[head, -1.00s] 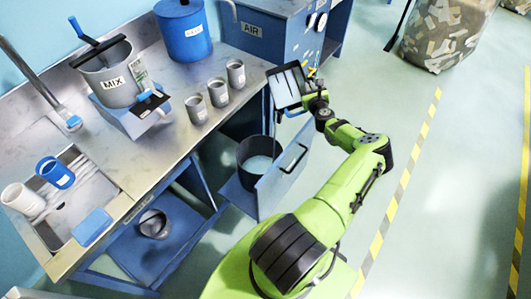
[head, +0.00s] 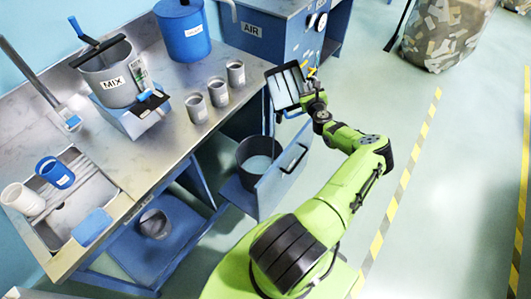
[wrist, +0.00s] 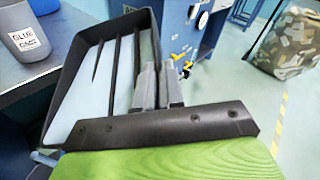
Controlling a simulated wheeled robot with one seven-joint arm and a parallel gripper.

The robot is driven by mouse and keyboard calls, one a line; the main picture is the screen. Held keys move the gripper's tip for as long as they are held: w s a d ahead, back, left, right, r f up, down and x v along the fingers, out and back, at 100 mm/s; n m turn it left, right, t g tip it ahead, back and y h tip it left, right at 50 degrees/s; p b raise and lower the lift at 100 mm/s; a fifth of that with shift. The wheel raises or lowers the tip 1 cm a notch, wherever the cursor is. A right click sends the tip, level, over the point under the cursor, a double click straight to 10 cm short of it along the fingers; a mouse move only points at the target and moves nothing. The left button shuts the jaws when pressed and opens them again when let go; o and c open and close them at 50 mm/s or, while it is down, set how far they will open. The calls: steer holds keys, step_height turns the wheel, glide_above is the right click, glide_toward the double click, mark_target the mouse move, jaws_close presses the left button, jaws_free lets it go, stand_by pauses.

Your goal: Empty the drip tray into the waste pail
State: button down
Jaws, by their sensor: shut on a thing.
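The drip tray (head: 284,89) is a shallow black tray with a pale blue-grey inside and dark ribs. My gripper (head: 306,98) is shut on its near right edge and holds it in the air. In the wrist view the tray (wrist: 88,92) fills the left half, tilted, with the gripper fingers (wrist: 160,84) at its right side. Whether liquid lies in it I cannot tell. The waste pail (head: 244,153), dark and round, stands in a pulled-out blue drawer below and left of the tray. Its inside looks pale blue-grey. The tray is well above the pail and apart from it.
The blue drawer front with its black handle (head: 293,158) stands right of the pail. Three grey cups (head: 218,93) stand on the steel bench near its edge. A MIX pot (head: 110,85) and a blue lidded container (head: 184,32) stand farther back.

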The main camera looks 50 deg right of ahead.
steer(key=shift+w+a+r+n+t+h+b, duration=0.1)
steer(key=shift+a+n+t+h+b, duration=0.1)
steer(key=shift+a+n+b, duration=0.3)
steer(key=shift+w+a+r+n+t+h+b, duration=0.15)
steer(key=shift+a+h+b, duration=0.1)
steer(key=shift+a, duration=0.5)
steer(key=shift+a+r+n+t+h+b, duration=0.15)
steer(key=shift+a+n+b, duration=0.2)
steer(key=shift+a, duration=0.25)
steer(key=shift+a+n+b, duration=0.4)
steer(key=shift+a+b, duration=0.25)
steer(key=shift+b, duration=0.35)
steer(key=shift+w+a+n+t+h+b, duration=0.15)
steer(key=shift+a+n+t+h+b, duration=0.35)
steer(key=shift+b, duration=1.05)
steer(key=shift+w+a+n+t+h+b, duration=0.15)
steer(key=shift+a+n+b, duration=0.55)
steer(key=shift+b, duration=0.8)
steer(key=shift+w+a+r+n+t+b, duration=0.1)
steer(key=shift+a+r+n+t+b, duration=0.35)
steer(key=shift+b, duration=0.55)
steer(key=shift+a+r+n+t+b, duration=0.15)
steer(key=shift+a+n+b, duration=0.2)
steer(key=shift+a+b, duration=0.5)
steer(key=shift+w+a+f+n+t+b, duration=0.15)
steer(key=shift+a+n+t+b, duration=0.5)
steer(key=shift+b, duration=1.65)
